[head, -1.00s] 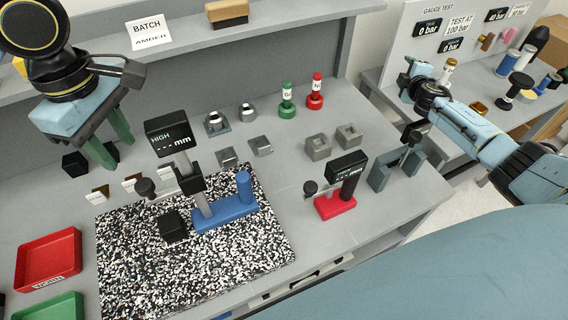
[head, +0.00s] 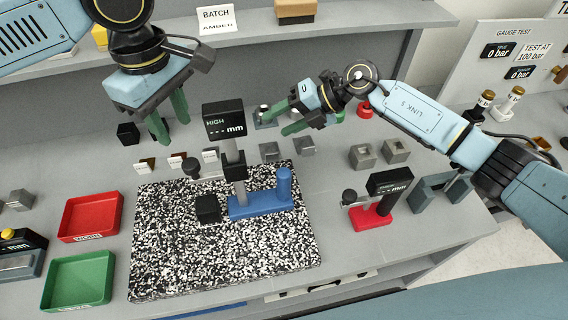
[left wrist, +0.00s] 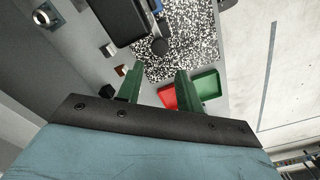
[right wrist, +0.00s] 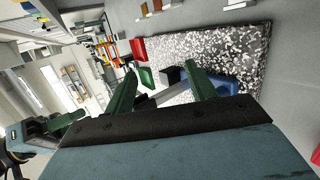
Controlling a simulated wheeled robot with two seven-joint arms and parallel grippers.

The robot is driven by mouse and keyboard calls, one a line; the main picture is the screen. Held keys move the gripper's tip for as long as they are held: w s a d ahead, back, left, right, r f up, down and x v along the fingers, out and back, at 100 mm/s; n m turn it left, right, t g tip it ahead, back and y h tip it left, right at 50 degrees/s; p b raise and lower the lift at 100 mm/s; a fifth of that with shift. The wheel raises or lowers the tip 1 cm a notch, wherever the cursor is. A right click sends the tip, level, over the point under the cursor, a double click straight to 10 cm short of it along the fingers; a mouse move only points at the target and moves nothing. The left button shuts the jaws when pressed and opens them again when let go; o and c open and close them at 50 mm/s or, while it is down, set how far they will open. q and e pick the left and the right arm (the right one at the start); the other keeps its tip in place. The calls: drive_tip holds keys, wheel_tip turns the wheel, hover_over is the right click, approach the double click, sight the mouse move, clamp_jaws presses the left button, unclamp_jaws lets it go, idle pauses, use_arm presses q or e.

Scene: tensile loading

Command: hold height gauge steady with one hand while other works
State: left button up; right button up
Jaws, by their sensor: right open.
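The height gauge has a black display reading "HIGH" (head: 223,122), a grey column and a blue base (head: 262,205). It stands upright on a speckled black-and-white plate (head: 180,265). A small black block (head: 207,208) sits beside its base. My left gripper (head: 172,120) is open and empty, above and left of the display. In the left wrist view, its fingers (left wrist: 157,80) are apart, with the plate beyond. My right gripper (head: 278,122) is open and empty, right of the display and behind the blue post. In the right wrist view, the blue base (right wrist: 215,85) shows beyond its fingers.
A red tray (head: 90,215) and a green tray (head: 78,280) lie left of the plate. A smaller red-based gauge (head: 372,215) and a grey U-shaped stand (head: 440,190) are at right. Grey blocks (head: 362,157) and small cards stand behind. A shelf edge runs along the back.

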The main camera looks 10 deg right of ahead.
sight(284, 172)
drive_tip(key=s+f+n+g+h, duration=0.1)
drive_tip(key=s+n+h, duration=0.1)
drive_tip(key=s+h, duration=0.1)
drive_tip(key=s+a+f+n+g+h, duration=0.1)
drive_tip(key=s+h, duration=0.2)
drive_tip(key=s+a+f+n+g+h, duration=0.1)
drive_tip(key=s+n+h, duration=0.1)
drive_tip(key=shift+s+a+f+n+h, duration=0.1)
drive_tip(key=shift+s+a+n+h, duration=0.2)
drive_tip(key=shift+s+h, duration=0.1)
drive_tip(key=shift+s+d+f+n+t+h, duration=0.25)
drive_tip(key=shift+s+n+t+h, duration=0.1)
drive_tip(key=shift+h, duration=0.55)
drive_tip(key=shift+f, duration=3.75)
drive_tip(key=shift+c, duration=0.5)
